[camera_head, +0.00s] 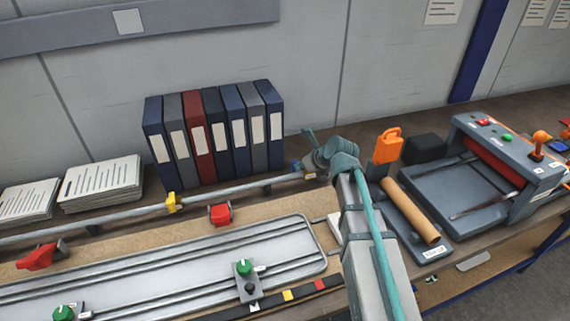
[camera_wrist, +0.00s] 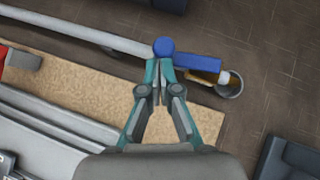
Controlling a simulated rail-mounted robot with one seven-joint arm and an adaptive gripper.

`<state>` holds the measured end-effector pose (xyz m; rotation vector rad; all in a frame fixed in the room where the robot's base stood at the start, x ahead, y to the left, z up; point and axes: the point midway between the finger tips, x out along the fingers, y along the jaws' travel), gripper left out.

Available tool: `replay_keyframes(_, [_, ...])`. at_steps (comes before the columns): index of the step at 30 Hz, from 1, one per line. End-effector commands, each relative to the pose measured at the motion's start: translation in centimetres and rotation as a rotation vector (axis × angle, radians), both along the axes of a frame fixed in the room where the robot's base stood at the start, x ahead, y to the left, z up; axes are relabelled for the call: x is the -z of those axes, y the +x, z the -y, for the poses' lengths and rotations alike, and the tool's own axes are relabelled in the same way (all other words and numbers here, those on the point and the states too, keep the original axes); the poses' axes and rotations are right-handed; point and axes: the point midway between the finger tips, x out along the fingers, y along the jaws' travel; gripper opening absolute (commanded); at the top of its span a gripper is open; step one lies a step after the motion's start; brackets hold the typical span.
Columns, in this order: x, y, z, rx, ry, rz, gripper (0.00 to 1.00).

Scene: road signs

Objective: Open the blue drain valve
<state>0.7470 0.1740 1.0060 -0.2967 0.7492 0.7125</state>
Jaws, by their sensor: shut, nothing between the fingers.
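The blue drain valve shows in the wrist view as a blue lever (camera_wrist: 197,62) with a round blue knob (camera_wrist: 163,47) at its left end. It sits at the right end of a grey pipe (camera_wrist: 85,33), beside a brass part and an open metal outlet (camera_wrist: 230,85). In the head view only a small blue piece of the valve (camera_head: 296,166) shows; my arm hides the rest. My gripper (camera_wrist: 160,88) is shut and empty, with its fingertips just below the knob in the picture. I cannot tell whether they touch it.
A red valve handle (camera_head: 220,214) and a yellow one (camera_head: 172,203) are farther left along the bench. Several binders (camera_head: 212,135) stand behind the pipe. An orange padlock-like object (camera_head: 387,146), a cardboard tube (camera_head: 410,210) and a grey machine (camera_head: 480,170) are to the right.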

Motion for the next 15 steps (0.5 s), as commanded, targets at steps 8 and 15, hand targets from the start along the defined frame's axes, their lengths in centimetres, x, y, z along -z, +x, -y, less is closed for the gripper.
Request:
replay_keyframes(8, [-0.07, 0.58, -0.39, 0.003, 0.0, 0.0, 0.0])
replay_keyframes(15, [0.05, 0.67, -0.62, 0.001, 0.0, 0.0, 0.0])
